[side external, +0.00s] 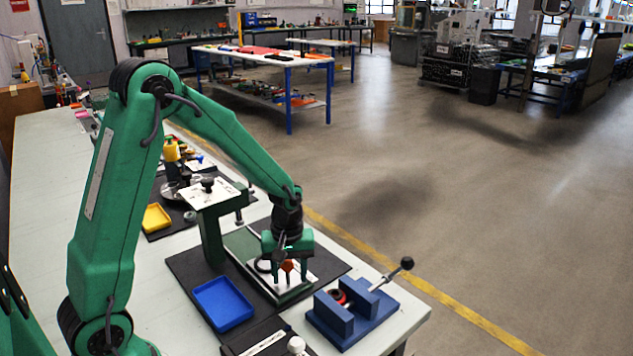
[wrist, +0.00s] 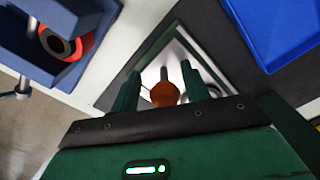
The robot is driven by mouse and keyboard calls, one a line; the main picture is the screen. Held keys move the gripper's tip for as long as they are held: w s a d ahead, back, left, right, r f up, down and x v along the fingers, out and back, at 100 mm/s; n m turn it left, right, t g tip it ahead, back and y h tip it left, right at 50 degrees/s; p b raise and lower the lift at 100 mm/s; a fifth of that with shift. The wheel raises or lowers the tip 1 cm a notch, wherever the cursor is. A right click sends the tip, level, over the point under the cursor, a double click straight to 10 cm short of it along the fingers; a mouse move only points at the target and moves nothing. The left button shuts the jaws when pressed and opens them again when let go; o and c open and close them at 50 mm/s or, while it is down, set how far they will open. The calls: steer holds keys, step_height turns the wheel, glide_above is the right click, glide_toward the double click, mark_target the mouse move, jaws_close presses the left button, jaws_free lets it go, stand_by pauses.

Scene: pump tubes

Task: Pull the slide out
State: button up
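My gripper (side external: 289,275) points down over the fixture with the slide, in the middle front of the side view. Its two green fingers stand apart, one on each side of an orange-red knob (side external: 287,265). In the wrist view, the knob (wrist: 165,94) sits between the fingers (wrist: 164,72), with a narrow gap showing on each side. A pale plate (side external: 262,287), which looks like the slide, lies in a dark green frame (side external: 290,298) under the gripper. The plate also shows beyond the fingers in the wrist view (wrist: 180,52). My gripper hides part of plate and knob.
A blue tray (side external: 222,304) lies left of the frame. A blue clamp block (side external: 338,325) with a red ring and a black-knobbed lever (side external: 392,275) stands at right. A green stand with a white top (side external: 213,195) rises close behind. A yellow tray (side external: 156,217) lies farther back.

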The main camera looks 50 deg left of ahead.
steer(key=shift+a+r, duration=0.1)
steer(key=shift+r, duration=0.05)
step_height(320, 180, up, 7)
steer(key=shift+r, duration=0.3)
stand_by(0.6)
steer(key=shift+r, duration=0.1)
steer(key=shift+s+r, duration=0.15)
steer(key=shift+r, duration=0.1)
steer(key=s+d+r+m+t, duration=0.2)
steer(key=s+r+m, duration=0.3)
steer(key=s+r, duration=0.1)
steer(key=s+d+r+m+t, duration=0.3)
steer(key=s+r+m, duration=0.3)
steer(key=s, duration=0.3)
steer(key=shift+s+t, duration=0.15)
steer(key=shift+t, duration=0.15)
stand_by(1.5)
